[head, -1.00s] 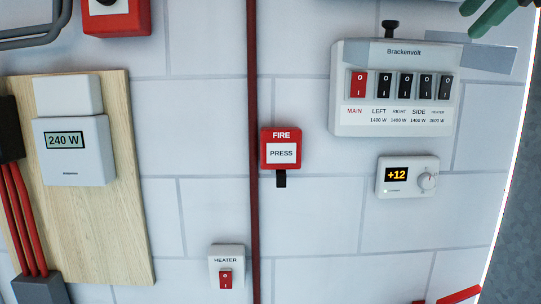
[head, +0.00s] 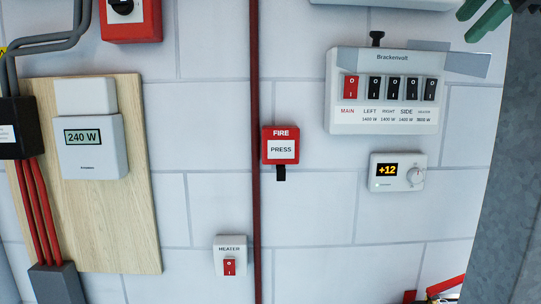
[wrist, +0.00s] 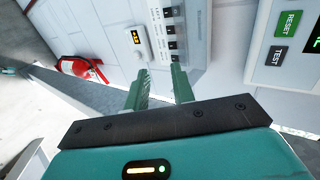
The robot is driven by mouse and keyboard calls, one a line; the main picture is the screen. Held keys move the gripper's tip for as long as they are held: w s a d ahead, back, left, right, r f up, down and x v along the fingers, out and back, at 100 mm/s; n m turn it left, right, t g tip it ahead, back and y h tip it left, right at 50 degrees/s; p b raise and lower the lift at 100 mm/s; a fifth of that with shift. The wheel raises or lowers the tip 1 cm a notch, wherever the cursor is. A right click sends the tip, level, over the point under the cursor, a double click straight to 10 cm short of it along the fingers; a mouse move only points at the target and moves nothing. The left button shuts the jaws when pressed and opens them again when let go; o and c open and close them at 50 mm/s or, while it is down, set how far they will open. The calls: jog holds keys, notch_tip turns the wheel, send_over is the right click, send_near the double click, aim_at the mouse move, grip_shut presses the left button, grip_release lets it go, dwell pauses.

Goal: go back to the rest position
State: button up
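My gripper (wrist: 160,70) shows two green fingers in the wrist view, spread apart with nothing between them. Beyond the fingertips are the white wall and the switch panel. In the head view, green finger parts of my gripper (head: 484,14) show at the top right corner, above and right of the Brackenvolt switch panel (head: 383,120). The rest of my arm is mostly out of the head view. The gripper appears to touch nothing.
The wall carries a red FIRE button (head: 281,158), a heater switch (head: 229,241), a +12 thermostat (head: 398,187) and a 240 W meter (head: 100,163).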

jog(key=w+a+f+n+g, duration=0.15)
jog(key=f+n, duration=0.25)
jog(key=f, duration=0.7)
jog(key=w+a+f+n+g, duration=0.1)
jog(key=a+f+n+g, duration=0.15)
jog(key=f, duration=0.85)
jog(key=s+a+f+n, duration=0.2)
jog(key=s+f+n, duration=0.1)
jog(key=f, duration=0.8)
jog(key=s+a+f+n+g, duration=0.1)
jog(key=s+a+f+n, duration=0.2)
jog(key=f, duration=0.7)
jog(key=s+a+f+n+g, duration=0.1)
jog(key=s+f+n, duration=0.3)
jog(key=f, duration=0.7)
jog(key=shift+s+a+f+n, duration=0.3)
jog(key=shift+a+n, duration=0.15)
jog(key=shift+a, duration=0.25)
